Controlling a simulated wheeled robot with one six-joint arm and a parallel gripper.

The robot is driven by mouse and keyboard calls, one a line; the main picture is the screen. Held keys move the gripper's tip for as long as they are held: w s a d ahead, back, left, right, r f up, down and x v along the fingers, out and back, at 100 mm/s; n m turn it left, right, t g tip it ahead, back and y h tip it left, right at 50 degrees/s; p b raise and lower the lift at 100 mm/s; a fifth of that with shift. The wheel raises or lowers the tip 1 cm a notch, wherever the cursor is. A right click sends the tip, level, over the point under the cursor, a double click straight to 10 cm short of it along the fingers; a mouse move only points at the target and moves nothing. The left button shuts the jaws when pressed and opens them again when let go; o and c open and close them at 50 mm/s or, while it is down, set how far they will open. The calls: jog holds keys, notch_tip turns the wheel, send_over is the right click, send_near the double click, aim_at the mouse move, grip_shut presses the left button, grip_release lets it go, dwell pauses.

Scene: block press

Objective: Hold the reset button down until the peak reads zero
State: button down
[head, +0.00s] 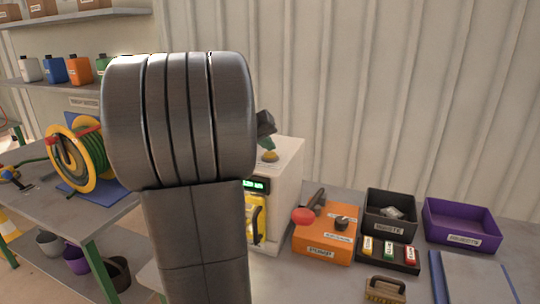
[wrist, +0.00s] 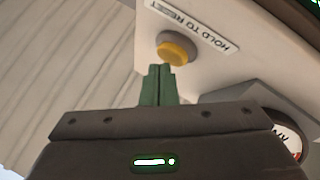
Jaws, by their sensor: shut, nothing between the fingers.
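The yellow reset button (wrist: 176,50) sits in a grey collar on the white press (head: 284,165), beside a "HOLD TO RESET" label (wrist: 180,22), upside down in the wrist view. The button also shows in the head view (head: 269,156) on top of the press. My gripper (wrist: 159,68) is shut and empty. Its green fingertips are right by the button's edge; I cannot tell whether they touch it. In the head view the fingertips (head: 268,146) are just above the button. A green-lit display (head: 256,184) is partly hidden by my arm, and its digits are too small to read.
An orange box (head: 325,247) with a red knob stands right of the press. Beyond it are a black bin (head: 391,228), a small tray of coloured blocks and a purple bin (head: 461,222). A brush (head: 384,290) lies in front. A hose reel (head: 75,155) stands left.

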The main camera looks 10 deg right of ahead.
aim_at(268, 155)
jog(key=shift+f+b, duration=0.55)
dwell(1.4)
jog(key=shift+r, duration=0.15)
dwell(0.9)
jog(key=shift+r+p, duration=0.65)
jog(key=shift+r, duration=0.15)
jog(key=shift+r+p, duration=1.85)
jog(key=shift+r, duration=0.75)
jog(key=shift+f, duration=0.15)
